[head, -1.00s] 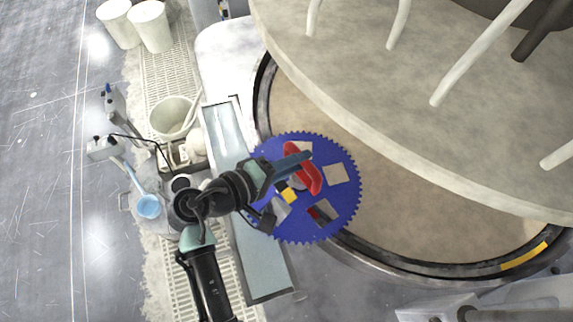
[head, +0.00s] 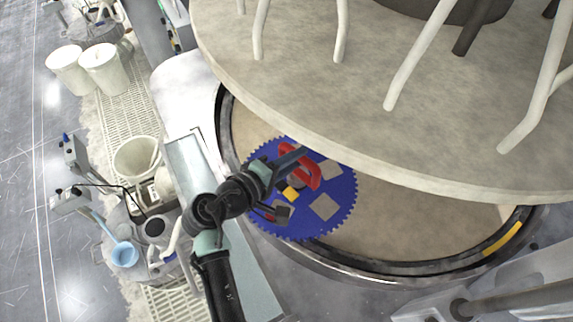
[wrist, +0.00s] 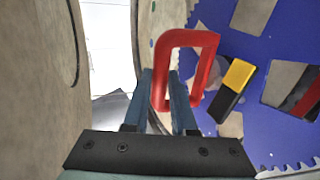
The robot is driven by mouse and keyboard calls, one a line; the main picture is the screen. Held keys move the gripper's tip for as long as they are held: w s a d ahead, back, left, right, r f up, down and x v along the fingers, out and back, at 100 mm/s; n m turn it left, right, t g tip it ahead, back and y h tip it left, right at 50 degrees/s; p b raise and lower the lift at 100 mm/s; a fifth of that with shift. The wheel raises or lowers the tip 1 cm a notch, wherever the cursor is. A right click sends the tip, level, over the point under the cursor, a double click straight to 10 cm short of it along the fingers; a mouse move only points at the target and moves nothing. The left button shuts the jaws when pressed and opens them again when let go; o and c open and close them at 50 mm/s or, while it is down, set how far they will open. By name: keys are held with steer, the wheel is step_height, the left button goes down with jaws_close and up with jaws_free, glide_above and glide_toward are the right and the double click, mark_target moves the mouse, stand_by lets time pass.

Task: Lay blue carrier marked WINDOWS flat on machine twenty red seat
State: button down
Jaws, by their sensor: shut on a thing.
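The blue carrier (head: 338,190) is a toothed disc with square window openings and a red handle (head: 303,165). My gripper (head: 291,160) is shut on the handle; in the wrist view the red handle loop (wrist: 207,40) stands between my fingers (wrist: 163,100). The carrier is over the left part of the tan platen, below the big upper plate; I cannot tell whether it touches the platen. A yellow and black block (wrist: 236,82) shows against the carrier. A dark red piece (wrist: 305,92) shows at one window; I cannot tell if it is the seat. No lettering is readable.
The thick round upper plate (head: 330,110) overhangs the platen (head: 400,215) closely behind the carrier. A dark ring (head: 440,268) with a yellow mark edges the platen. A trough (head: 190,165), buckets (head: 105,67) and a blue ladle (head: 125,254) are at left. Bare platen lies right of the carrier.

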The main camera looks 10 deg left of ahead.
steer(key=b+x, duration=0.5)
steer(key=x, duration=0.3)
steer(key=shift+w+f, duration=0.1)
steer(key=shift+f+b, duration=1.1)
steer(key=shift+f, duration=0.65)
steer(key=c, duration=0.7)
jaws_free()
steer(key=shift+o, duration=0.2)
steer(key=shift+s+f, duration=0.25)
steer(key=shift+f, duration=0.2)
steer(key=b+v, duration=0.1)
steer(key=v, duration=0.3)
steer(key=b+v, duration=0.1)
steer(key=v, duration=0.3)
steer(key=b+v, duration=0.2)
steer(key=v, duration=0.3)
steer(key=shift+r, duration=0.3)
steer(key=shift+w, duration=0.1)
